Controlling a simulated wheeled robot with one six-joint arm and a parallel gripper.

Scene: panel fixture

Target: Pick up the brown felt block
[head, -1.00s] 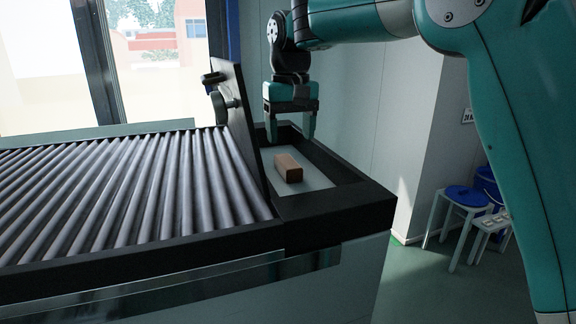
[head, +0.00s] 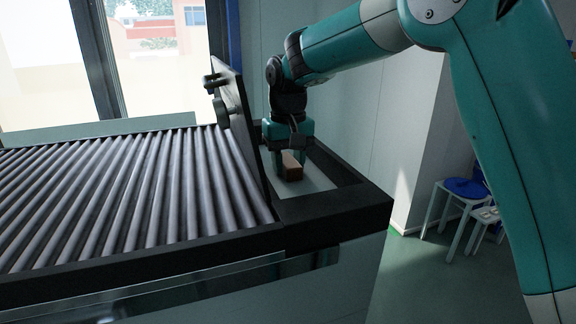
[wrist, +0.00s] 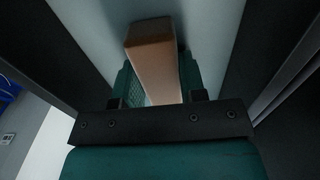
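The brown felt block (head: 292,172) lies on the light floor of a dark-framed recess (head: 362,197) at the right end of the roller conveyor. My gripper (head: 291,152) is lowered over the block's far end, pointing down. In the wrist view the block (wrist: 157,62) runs between the two green fingers. The fingers stand on either side of it and look open, with the inner face of the left finger showing. The far end of the block is partly hidden by my gripper in the head view.
A dark upright flap (head: 236,105) with knobs stands close left of my gripper, between the recess and the rollers (head: 120,190). The recess walls rise around the block. A stool with a blue seat (head: 465,188) stands on the floor at right.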

